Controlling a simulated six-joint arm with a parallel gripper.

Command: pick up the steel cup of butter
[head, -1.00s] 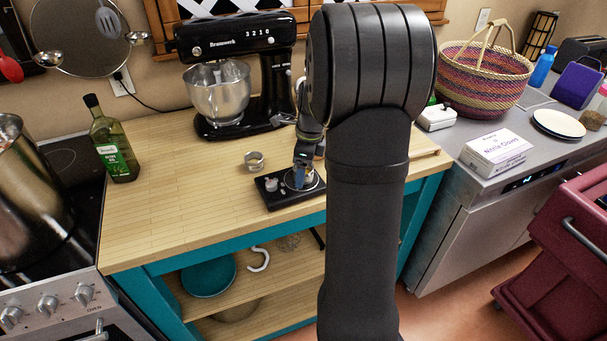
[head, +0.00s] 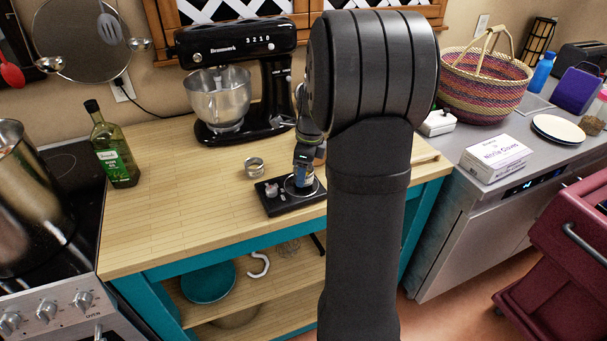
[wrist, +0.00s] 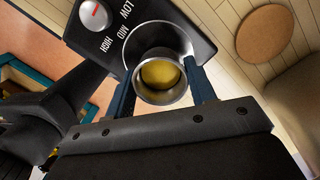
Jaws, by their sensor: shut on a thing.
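The steel cup of butter (wrist: 168,97) is small and round, with yellow butter inside, in the middle of the wrist view. My gripper (wrist: 161,78) is shut on it, with one blue finger on each side. In the head view my gripper (head: 304,175) is over the round plate of a small black hot plate (head: 272,200), and the cup is mostly hidden there. The cup seems to be held just above the plate (wrist: 157,32), though the gap is hard to judge.
A black stand mixer (head: 235,50) stands behind, and an oil bottle (head: 115,155) stands to the left. A round brown mat (wrist: 265,32) lies beside the hot plate.

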